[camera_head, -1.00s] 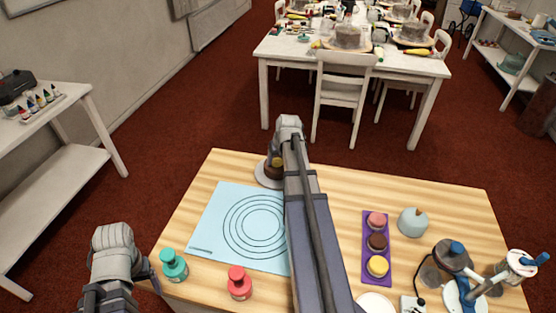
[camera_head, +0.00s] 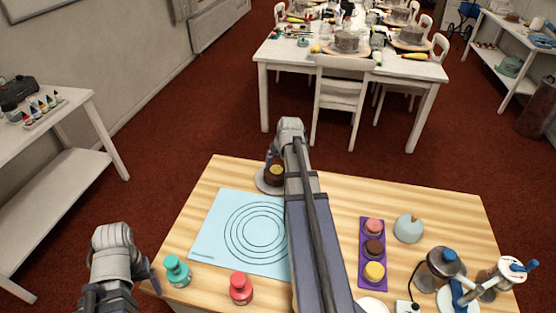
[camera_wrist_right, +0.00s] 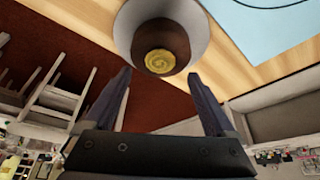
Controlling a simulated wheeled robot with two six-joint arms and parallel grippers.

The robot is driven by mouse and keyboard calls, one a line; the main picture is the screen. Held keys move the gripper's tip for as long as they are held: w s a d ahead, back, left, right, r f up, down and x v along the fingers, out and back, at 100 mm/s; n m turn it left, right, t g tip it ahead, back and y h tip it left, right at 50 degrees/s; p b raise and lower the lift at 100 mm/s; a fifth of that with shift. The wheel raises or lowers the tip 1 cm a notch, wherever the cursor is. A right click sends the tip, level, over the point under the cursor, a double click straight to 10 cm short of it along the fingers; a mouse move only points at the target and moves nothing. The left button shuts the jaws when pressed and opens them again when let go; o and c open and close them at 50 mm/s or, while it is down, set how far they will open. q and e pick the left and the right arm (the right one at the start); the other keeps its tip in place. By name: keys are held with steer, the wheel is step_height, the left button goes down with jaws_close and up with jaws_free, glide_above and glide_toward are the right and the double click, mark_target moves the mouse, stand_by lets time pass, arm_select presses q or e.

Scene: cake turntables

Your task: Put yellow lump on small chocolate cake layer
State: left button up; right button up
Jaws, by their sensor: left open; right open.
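The small chocolate cake layer (camera_head: 274,181) stands on a round plate (camera_head: 264,188) at the far edge of the table. The yellow lump (camera_head: 276,171) rests on top of it; in the right wrist view the lump (camera_wrist_right: 160,62) lies near the middle of the brown top (camera_wrist_right: 158,40). My right gripper (camera_wrist_right: 157,75) is open, its fingers apart and empty beside the lump and cake; in the head view my right arm partly hides them. My left gripper (camera_head: 152,277) is open and empty at the table's left edge, near the teal jar.
A blue ringed mat (camera_head: 212,230) lies beside the plate. A teal jar (camera_head: 177,270) and red jar (camera_head: 241,289) stand in front. A purple tray (camera_head: 364,259) holds pink, brown and yellow pieces.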

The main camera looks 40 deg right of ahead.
mark_target(277, 169)
steer(key=p+v, duration=0.6)
steer(key=v, duration=0.2)
steer(key=b+x, duration=1.1)
steer(key=x, duration=0.1)
steer(key=shift+f, duration=0.1)
stand_by(0.6)
